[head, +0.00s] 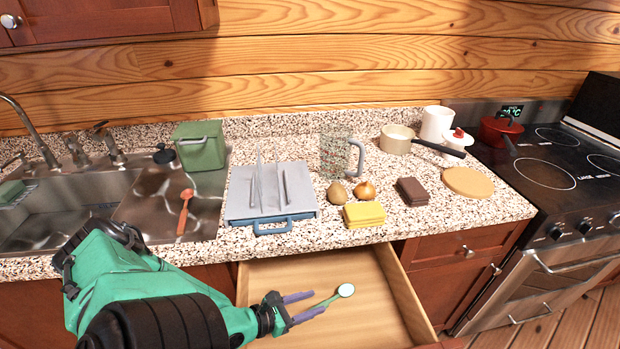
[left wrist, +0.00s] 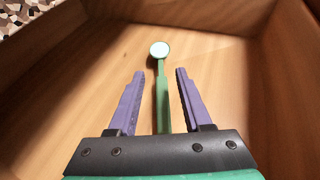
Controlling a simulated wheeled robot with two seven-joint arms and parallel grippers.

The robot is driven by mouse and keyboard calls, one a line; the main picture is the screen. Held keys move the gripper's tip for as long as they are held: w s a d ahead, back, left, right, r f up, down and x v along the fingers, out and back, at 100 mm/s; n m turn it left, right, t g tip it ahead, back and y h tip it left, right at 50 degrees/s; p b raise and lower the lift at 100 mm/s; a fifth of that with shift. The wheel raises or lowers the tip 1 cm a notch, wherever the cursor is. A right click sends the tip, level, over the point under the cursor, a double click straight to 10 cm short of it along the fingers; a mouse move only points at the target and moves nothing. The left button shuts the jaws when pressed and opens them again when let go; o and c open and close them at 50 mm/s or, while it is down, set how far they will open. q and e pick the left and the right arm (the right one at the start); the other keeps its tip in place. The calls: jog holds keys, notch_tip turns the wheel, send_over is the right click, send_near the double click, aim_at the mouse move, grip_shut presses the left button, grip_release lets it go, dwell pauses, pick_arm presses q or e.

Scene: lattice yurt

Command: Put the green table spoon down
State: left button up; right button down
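The green table spoon (head: 345,290) has a pale round bowl and a green handle. It is in the open drawer (head: 405,300), its bowl pointing away from my left gripper (head: 316,303). In the left wrist view the spoon's handle (left wrist: 162,95) runs between the two purple fingers (left wrist: 160,72), with a gap on each side. The left gripper is open, low in the drawer. The spoon looks to be on or close to the drawer floor; I cannot tell exactly. The rear end of the handle is hidden by the gripper. My right gripper is not in view.
The drawer's wooden walls stand close around the gripper. The sink (head: 70,210) is left, the stove (head: 550,165) right.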

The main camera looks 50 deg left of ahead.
pick_arm(q)
jog(key=shift+r, duration=0.2)
jog(key=shift+s+r+p, duration=0.4)
jog(key=shift+r+p, duration=0.35)
jog(key=shift+p, duration=0.1)
jog(key=p+v, duration=0.3)
jog(key=v, duration=0.8)
jog(key=shift+a+f, duration=0.1)
jog(key=shift+a, duration=0.05)
